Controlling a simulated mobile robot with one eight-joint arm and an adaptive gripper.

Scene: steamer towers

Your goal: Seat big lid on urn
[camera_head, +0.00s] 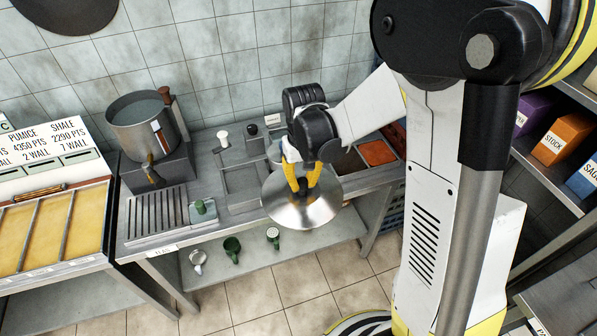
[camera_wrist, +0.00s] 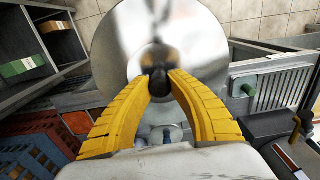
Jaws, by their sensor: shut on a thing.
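The big lid (camera_head: 302,212) is a wide shiny metal disc with a dark knob (camera_wrist: 158,84). My gripper (camera_head: 302,184) has its yellow fingers shut on this knob. It holds the lid over the front edge of the counter, right of the urn and apart from it. In the wrist view the lid (camera_wrist: 125,45) spreads beyond the fingertips of my gripper (camera_wrist: 158,78). The urn (camera_head: 140,128) is an open metal pot with a tap, standing on a dark block at the counter's back left. Liquid shows inside it. The lid hides part of the counter.
A white-knobbed tamper-like item (camera_head: 223,138) stands behind. Shelves with coloured boxes (camera_head: 566,138) are at right.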

